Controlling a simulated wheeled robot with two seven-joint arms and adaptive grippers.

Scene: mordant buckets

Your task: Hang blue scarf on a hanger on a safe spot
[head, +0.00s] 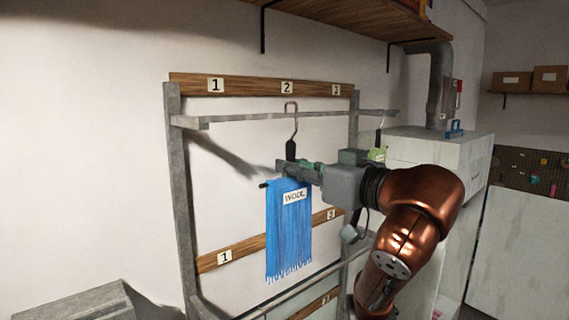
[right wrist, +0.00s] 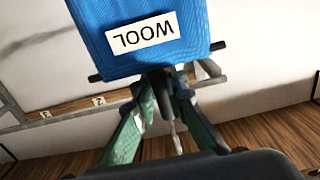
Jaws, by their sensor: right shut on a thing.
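The blue scarf (head: 289,235) hangs down from a dark hanger bar, with a white WOOL label on it. The hanger (head: 291,148) has a dark neck and a metal hook at the top. My right gripper (head: 287,168) is shut on the hanger's neck, just above the scarf. In the right wrist view the scarf (right wrist: 135,38) is beyond the green fingers (right wrist: 165,92). The hook's top overlaps the upper rail (head: 235,117) below label 2; I cannot tell whether it rests on it. My left gripper is out of view.
A green item (head: 377,153) hangs on another hanger near label 3. The rack's lower board (head: 270,239) carries more number labels, with a lower rail (head: 310,285) beneath. The upper rail is bare below label 1. A white cabinet (head: 425,150) stands at the right, a shelf (head: 340,18) above.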

